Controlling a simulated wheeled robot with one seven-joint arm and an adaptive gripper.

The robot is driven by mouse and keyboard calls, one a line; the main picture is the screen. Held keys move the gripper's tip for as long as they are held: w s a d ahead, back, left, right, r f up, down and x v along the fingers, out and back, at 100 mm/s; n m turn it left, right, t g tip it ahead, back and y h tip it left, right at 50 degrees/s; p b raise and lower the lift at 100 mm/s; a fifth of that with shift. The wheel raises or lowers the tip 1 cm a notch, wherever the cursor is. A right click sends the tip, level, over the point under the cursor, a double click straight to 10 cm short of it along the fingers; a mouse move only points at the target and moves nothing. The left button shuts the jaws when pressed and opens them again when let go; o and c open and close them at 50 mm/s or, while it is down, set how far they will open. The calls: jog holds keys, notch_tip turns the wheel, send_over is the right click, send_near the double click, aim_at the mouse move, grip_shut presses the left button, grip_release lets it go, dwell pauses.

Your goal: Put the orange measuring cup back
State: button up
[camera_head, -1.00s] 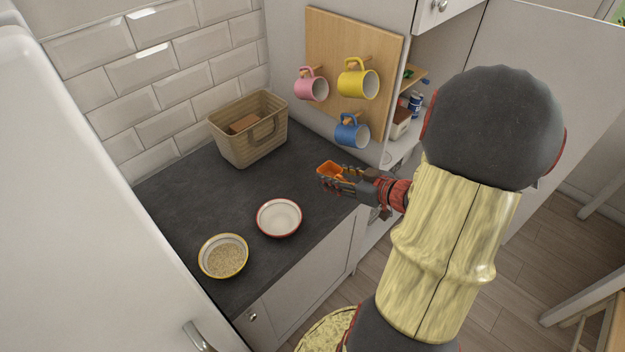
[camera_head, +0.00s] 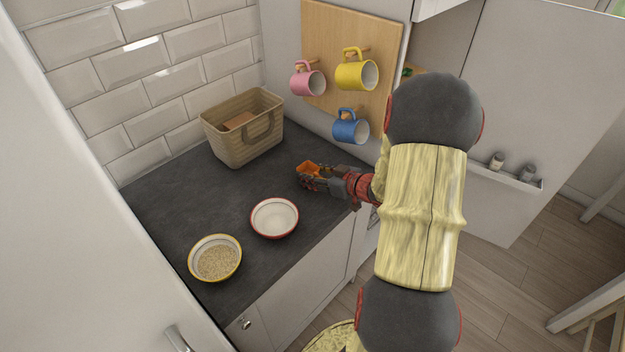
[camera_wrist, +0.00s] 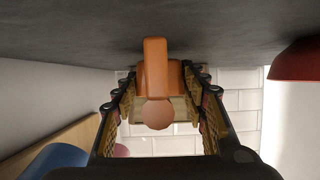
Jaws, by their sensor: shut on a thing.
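The orange measuring cup (camera_head: 308,169) is between the fingers of my gripper (camera_head: 316,177), over the right part of the slate worktop. In the wrist view the cup (camera_wrist: 155,75) shows its handle pointing toward the camera, between the two fingers of my gripper (camera_wrist: 158,100). My gripper is shut on it. The head view does not show clearly whether the cup touches the worktop. A woven beige basket (camera_head: 225,143) stands at the back of the worktop with a brown item (camera_head: 240,120) inside.
A red-rimmed empty bowl (camera_head: 274,217) and a yellow-rimmed bowl of grain (camera_head: 215,260) stand toward the front. Pink (camera_head: 307,83), yellow (camera_head: 355,75) and blue (camera_head: 349,130) mugs hang on a wooden board (camera_head: 330,40) behind my gripper. The middle of the worktop (camera_head: 200,190) is clear.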

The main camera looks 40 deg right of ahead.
jog(key=shift+f, duration=0.65)
jog(key=shift+r, duration=0.15)
jog(key=o, duration=1.3)
jog(key=shift+f, duration=0.2)
jog(key=shift+c, duration=0.2)
